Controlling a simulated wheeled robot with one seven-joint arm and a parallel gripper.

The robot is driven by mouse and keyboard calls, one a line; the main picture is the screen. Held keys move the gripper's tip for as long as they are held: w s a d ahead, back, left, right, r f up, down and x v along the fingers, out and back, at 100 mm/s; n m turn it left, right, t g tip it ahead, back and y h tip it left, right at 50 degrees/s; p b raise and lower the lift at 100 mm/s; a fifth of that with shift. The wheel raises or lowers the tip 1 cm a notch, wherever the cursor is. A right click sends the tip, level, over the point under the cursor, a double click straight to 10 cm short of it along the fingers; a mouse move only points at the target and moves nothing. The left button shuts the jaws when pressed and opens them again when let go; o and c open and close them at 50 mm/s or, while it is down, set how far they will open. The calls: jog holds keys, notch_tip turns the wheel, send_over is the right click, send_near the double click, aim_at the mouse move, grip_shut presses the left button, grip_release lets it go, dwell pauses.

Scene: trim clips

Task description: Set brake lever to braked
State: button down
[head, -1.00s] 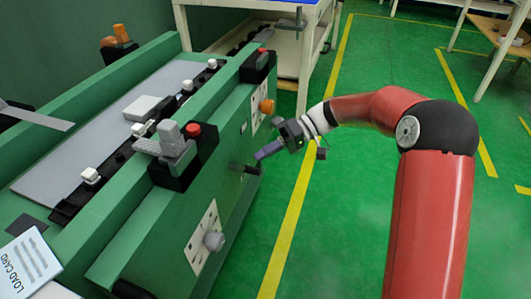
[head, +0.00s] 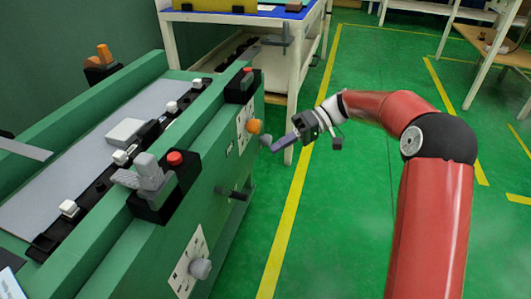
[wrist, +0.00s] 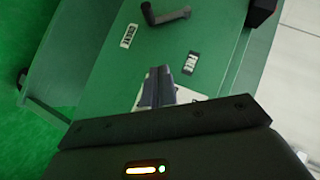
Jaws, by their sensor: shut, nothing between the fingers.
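A black crank-like lever (head: 233,193) sticks out from the green side of the machine; it also shows at the top of the wrist view (wrist: 165,14). I cannot tell for sure that it is the brake lever. A grey lever-like handle (head: 147,173) stands on a black block with a red button on top of the machine. My gripper (head: 276,147) is shut and empty, right of the machine's side, above and right of the black lever and apart from it. In the wrist view the closed fingers (wrist: 157,87) cover part of a white plate.
A white plate with an orange knob (head: 254,126) is left of my gripper; another with a grey knob (head: 200,268) is nearer. A white bench (head: 302,80) stands behind. The green floor (head: 340,230) to the right is clear.

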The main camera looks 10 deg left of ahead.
jog(key=shift+v, duration=1.4)
jog(key=s+d+r+m+t+h+p, duration=0.1)
jog(key=s+d+r+m+t+h, duration=0.2)
jog(key=s+d, duration=0.8)
jog(key=s+d+r+m+t+h+p, duration=0.1)
jog(key=s+d+m+t+h, duration=0.7)
jog(key=s, duration=0.8)
jog(key=d+r+m+t, duration=0.1)
jog(key=d+t, duration=0.1)
jog(key=d, duration=0.1)
jog(key=shift+s+d+r+t+p, duration=0.2)
jog(key=shift+s+r+t+p, duration=0.1)
jog(key=shift+r, duration=0.1)
